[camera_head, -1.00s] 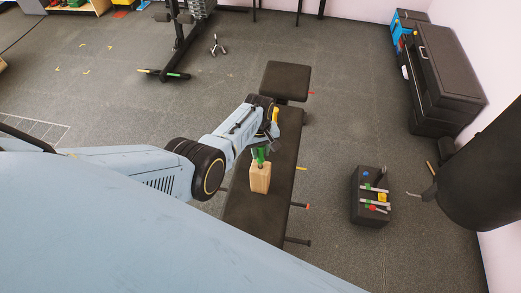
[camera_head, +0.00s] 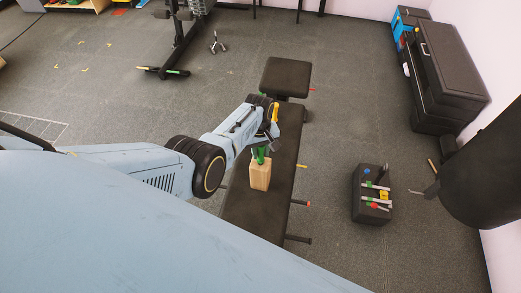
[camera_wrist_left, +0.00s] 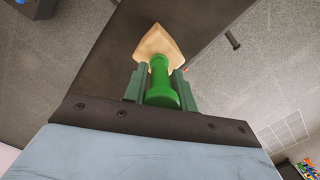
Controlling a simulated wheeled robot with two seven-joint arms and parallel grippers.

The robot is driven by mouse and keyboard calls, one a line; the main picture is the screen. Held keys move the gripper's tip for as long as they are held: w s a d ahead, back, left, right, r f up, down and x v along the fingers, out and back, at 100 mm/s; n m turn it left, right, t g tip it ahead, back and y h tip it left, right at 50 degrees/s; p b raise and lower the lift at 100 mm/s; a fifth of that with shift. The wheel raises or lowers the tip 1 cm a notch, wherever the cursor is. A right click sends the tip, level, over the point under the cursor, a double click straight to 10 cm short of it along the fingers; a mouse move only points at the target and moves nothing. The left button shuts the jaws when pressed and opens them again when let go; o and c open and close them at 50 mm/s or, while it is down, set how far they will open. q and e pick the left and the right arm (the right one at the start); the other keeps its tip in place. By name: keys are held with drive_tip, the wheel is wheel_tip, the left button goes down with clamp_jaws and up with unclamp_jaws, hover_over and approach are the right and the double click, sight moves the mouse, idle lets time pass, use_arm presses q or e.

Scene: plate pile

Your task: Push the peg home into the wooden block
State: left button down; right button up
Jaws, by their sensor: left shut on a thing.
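The wooden block (camera_head: 260,178) stands upright on the black bench, below my left gripper (camera_head: 262,153). It also shows in the left wrist view (camera_wrist_left: 157,42), just beyond the fingertips. The green peg (camera_wrist_left: 160,80) is between the two dark green fingers of my left gripper (camera_wrist_left: 159,82), which is shut on it. The far end of the peg meets the block's top in that view. How deep it sits in the block is hidden. My right gripper is not in view.
The black bench (camera_head: 249,215) has bare room in front of the block. A black box with small coloured tools (camera_head: 365,205) stands on the floor to the right. A dark punching bag (camera_head: 485,175) hangs at the far right.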

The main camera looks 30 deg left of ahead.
use_arm(q)
drive_tip(key=shift+f+b, duration=0.65)
drive_tip(key=shift+f, duration=0.2)
drive_tip(key=c, duration=1.1)
unclamp_jaws()
drive_tip(key=shift+r, duration=0.1)
drive_tip(key=shift+o, duration=0.2)
drive_tip(key=r+p, duration=0.2)
drive_tip(key=r, duration=0.2)
drive_tip(key=r+p, duration=0.2)
drive_tip(key=r, duration=0.2)
drive_tip(key=r+p, duration=0.1)
drive_tip(key=r, duration=0.3)
drive_tip(key=shift+w+a+r+p, duration=0.15)
drive_tip(key=shift+w+a+p, duration=0.2)
drive_tip(key=shift+p, duration=0.05)
drive_tip(key=shift+r, duration=0.5)
